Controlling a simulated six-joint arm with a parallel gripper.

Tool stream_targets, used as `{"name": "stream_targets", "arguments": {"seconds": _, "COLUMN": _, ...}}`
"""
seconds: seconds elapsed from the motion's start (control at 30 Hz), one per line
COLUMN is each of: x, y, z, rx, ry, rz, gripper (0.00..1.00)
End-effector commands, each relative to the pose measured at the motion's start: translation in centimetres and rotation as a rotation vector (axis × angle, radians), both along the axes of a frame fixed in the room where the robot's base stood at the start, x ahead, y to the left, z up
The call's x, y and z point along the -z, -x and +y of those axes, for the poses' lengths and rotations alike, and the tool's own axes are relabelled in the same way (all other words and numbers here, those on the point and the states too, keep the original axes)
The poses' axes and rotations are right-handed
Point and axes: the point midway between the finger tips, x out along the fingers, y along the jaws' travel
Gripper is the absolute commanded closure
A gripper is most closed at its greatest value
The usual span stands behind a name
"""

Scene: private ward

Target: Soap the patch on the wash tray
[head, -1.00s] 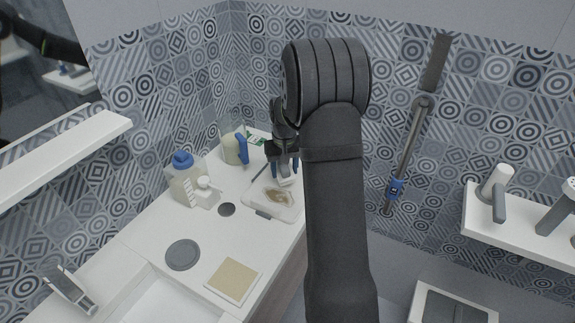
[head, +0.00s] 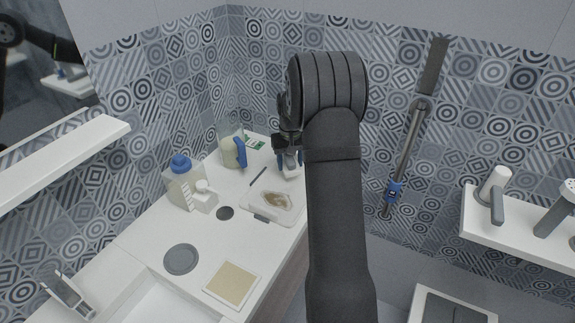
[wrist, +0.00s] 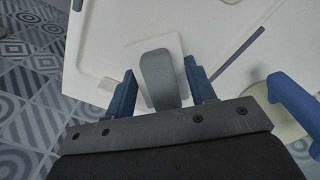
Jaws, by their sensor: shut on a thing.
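The wash tray (head: 252,208) lies on the white counter, with a brownish patch (head: 279,201) on its bottom. My gripper (head: 289,161) is just behind the tray, near the tiled wall. In the wrist view its blue fingers (wrist: 161,88) are shut on a grey upright grip (wrist: 159,74). A pale flat block (wrist: 172,45) shows under that grip; the head view shows it (head: 290,171) below the fingers. I cannot tell whether the block touches the counter. My arm hides the tray's right side in the head view.
A jug with a blue handle (head: 241,153) stands left of my gripper, a thin dark rod (head: 258,176) nearer. A blue-capped bottle (head: 181,186) and a small white bottle (head: 204,197) stand at left. A grey disc (head: 181,259) and beige square (head: 233,283) lie in front.

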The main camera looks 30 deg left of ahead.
Motion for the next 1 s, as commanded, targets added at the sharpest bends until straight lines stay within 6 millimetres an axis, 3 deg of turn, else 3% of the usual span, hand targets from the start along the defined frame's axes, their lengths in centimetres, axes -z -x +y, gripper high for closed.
{"name": "stream_targets", "arguments": {"seconds": 0.6, "x": -0.2, "y": -3.7, "z": 0.0, "rx": 0.001, "ry": -0.001, "rz": -0.001, "gripper": 0.86}}
{"name": "stream_targets", "arguments": {"seconds": 1.0, "x": -0.5, "y": -3.9, "z": -1.9, "rx": 0.001, "ry": 0.0, "rz": 0.0, "gripper": 0.86}}
